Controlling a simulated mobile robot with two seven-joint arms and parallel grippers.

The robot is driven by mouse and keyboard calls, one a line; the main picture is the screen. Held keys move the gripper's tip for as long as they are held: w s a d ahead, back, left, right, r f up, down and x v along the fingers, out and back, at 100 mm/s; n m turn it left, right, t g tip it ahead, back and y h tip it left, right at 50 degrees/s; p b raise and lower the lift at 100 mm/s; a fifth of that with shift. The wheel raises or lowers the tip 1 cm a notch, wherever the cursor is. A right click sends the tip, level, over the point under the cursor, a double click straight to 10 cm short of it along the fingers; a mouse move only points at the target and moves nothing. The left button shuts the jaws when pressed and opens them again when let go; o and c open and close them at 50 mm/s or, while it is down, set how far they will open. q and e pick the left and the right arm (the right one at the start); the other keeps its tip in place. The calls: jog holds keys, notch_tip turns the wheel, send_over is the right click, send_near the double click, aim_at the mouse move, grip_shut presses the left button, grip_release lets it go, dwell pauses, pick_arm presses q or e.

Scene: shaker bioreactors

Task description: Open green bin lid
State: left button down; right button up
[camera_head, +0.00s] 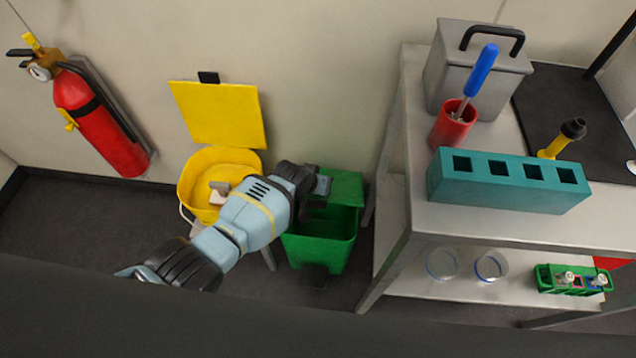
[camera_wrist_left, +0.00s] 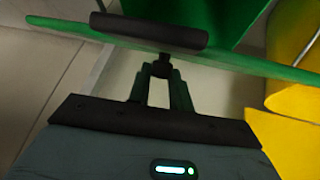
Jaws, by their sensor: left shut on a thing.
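The green bin (camera_head: 320,250) stands on the floor between the yellow bin and the metal table. Its green lid (camera_head: 346,186) is raised at the back, and part of the bin's inside shows. My left gripper (camera_head: 320,188) is at the lid's left part, with my arm reaching in from the left. In the left wrist view the gripper (camera_wrist_left: 162,68) is shut on the black handle (camera_wrist_left: 150,32) at the edge of the green lid (camera_wrist_left: 240,62). The exact contact is partly hidden in the head view. My right gripper is not in view.
A yellow bin (camera_head: 198,178) with its lid (camera_head: 220,114) up stands left of the green bin, close under my left arm. The metal table (camera_head: 400,225) stands close on the right. A red fire extinguisher (camera_head: 100,120) hangs on the wall at left.

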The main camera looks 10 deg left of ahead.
pick_arm(q)
jog(key=c, duration=1.3)
grip_release()
jog(key=shift+o, duration=0.2)
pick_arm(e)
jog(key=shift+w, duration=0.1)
pick_arm(q)
jog(key=shift+s+a+r, duration=0.1)
jog(key=shift+r, duration=0.2)
jog(key=p+v, duration=0.3)
jog(key=v, duration=0.2)
jog(key=shift+a+r+p, duration=0.1)
jog(key=shift+r+p, duration=0.3)
jog(key=shift+r, duration=0.05)
jog(key=shift+s+a+r+p, duration=0.2)
jog(key=shift+s+r+p, duration=0.1)
jog(key=shift+s+r, duration=0.25)
jog(key=shift+f, duration=0.1)
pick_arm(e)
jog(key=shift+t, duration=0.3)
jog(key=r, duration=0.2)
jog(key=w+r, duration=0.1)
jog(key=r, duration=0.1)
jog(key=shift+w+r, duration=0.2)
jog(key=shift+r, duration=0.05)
pick_arm(q)
jog(key=shift+s, duration=0.1)
